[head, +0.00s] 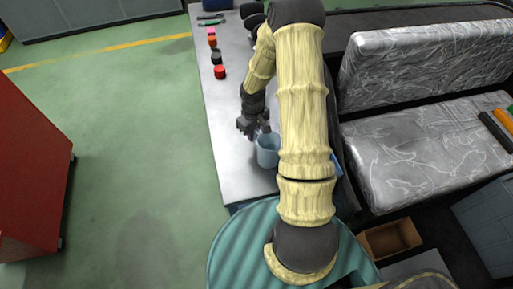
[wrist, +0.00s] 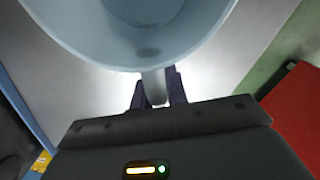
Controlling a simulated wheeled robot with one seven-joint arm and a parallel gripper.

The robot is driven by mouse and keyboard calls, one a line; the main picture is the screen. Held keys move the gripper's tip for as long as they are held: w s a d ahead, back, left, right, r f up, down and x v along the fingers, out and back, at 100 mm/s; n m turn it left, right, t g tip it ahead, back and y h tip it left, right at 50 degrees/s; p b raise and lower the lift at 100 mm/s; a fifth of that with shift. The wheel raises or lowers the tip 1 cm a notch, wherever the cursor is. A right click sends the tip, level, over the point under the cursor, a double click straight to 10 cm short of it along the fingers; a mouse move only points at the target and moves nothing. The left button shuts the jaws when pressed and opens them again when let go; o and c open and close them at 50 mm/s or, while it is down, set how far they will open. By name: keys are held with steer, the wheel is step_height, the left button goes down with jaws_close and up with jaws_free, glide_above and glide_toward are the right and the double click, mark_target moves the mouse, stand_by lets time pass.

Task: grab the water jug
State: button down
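The water jug (head: 268,152) is a light blue-grey, open-topped vessel standing on the grey table, partly hidden behind my arm in the head view. In the wrist view the jug (wrist: 130,32) fills the top, and I look down into its empty-looking inside. Its handle (wrist: 155,90) points toward my gripper (wrist: 158,92). The two dark fingers stand on either side of the handle, very close to it. I cannot tell whether they press on it. In the head view my gripper (head: 258,127) is beside the jug, on its far side.
The grey table (head: 240,182) also holds a red item (head: 220,72) and other small items in a row at the far end. A blue object (head: 337,165) lies right of the jug. A padded grey seat (head: 430,140) is on the right. A red cabinet (head: 30,150) stands left, across open green floor.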

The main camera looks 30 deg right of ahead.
steer(key=shift+r, duration=0.15)
stand_by(0.4)
steer(key=shift+r, duration=4.85)
steer(key=shift+w, duration=0.1)
